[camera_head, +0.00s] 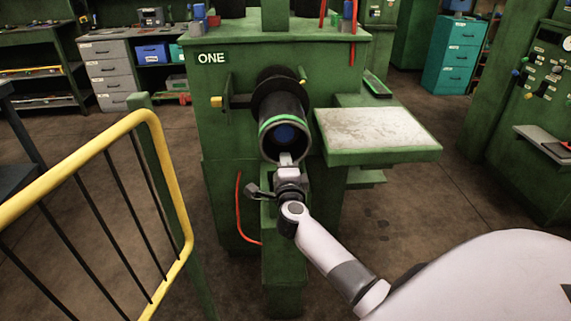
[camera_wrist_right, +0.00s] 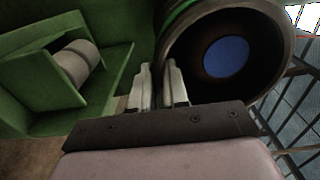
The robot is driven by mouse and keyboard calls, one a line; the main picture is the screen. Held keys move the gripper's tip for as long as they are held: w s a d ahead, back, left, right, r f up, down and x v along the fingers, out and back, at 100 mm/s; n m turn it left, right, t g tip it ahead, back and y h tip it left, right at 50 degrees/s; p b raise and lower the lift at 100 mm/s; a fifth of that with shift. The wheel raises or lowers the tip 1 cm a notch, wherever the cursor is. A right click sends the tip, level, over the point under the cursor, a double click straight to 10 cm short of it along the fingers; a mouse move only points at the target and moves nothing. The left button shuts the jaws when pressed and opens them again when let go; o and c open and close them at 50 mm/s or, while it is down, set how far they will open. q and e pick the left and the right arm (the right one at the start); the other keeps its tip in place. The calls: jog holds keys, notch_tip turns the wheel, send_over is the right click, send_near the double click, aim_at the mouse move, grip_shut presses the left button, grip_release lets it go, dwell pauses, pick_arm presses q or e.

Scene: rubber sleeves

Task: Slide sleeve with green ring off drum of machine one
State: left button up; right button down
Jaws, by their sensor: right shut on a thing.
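The black sleeve (camera_head: 283,104) with a green ring (camera_head: 279,121) near its front rim sits around the drum of the green machine marked ONE (camera_head: 212,57). The drum's blue end (camera_head: 284,135) shows inside the sleeve's open mouth. In the right wrist view the sleeve (camera_wrist_right: 268,75) is at the upper right, with the blue end (camera_wrist_right: 225,57) set back inside. My right gripper (camera_head: 286,158) is at the bottom of the sleeve's rim, shut on its wall, with one finger (camera_wrist_right: 157,70) side inside and the other outside. My left gripper is out of view.
A yellow railing (camera_head: 165,165) stands at the left front. A green side table (camera_head: 378,132) with a worn pale top is right of the sleeve. A red hose (camera_head: 238,207) hangs below. Open floor lies to the right, before another green machine (camera_head: 535,110).

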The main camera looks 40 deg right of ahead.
jog(key=shift+w+a+r, duration=0.15)
jog(key=shift+r, duration=0.15)
jog(key=shift+p+v, duration=1)
jog(key=shift+v, duration=0.55)
jog(key=shift+f, duration=0.15)
jog(key=c, duration=1.1)
grip_release()
jog(key=shift+f, duration=0.3)
jog(key=shift+r, duration=0.15)
